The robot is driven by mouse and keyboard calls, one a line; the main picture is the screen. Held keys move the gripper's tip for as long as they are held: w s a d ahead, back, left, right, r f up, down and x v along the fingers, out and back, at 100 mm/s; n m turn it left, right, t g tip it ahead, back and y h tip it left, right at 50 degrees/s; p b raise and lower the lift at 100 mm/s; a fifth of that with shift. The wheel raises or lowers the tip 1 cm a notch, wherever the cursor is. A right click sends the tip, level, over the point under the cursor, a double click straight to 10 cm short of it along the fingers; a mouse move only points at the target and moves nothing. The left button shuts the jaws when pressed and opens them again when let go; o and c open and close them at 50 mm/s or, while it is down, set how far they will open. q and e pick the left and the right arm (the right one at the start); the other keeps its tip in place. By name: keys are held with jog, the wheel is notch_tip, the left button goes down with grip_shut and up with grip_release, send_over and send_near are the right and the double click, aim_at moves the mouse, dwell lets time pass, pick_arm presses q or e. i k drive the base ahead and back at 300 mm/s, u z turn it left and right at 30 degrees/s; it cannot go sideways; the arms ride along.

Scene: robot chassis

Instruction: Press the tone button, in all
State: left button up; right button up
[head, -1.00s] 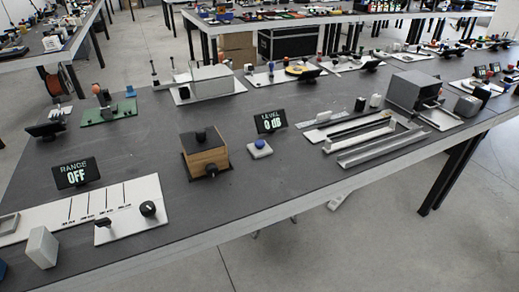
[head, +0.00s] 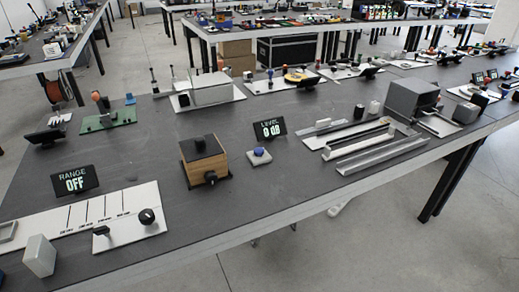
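No label reading "tone" can be made out. A blue round button (head: 258,151) sits on a small pale base (head: 262,160) near the middle of the table. Behind it stands a small dark display (head: 269,128) headed LEVEL; its lower green characters are hard to read. To the left of the button is a wooden box (head: 205,162) with a black block on top and a black knob on its front. Neither of my grippers shows in the head view.
A dark display (head: 74,180) reads RANGE OFF at the left, behind a white panel (head: 130,240) with a black knob and a lever. Metal rails (head: 380,155) and a grey open box (head: 413,98) stand to the right. Bare dark tabletop (head: 120,160) lies left of the wooden box.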

aim_at(258, 151)
jog(key=z, duration=1.55)
jog(key=i, duration=0.75)
jog(key=u, duration=2.4)
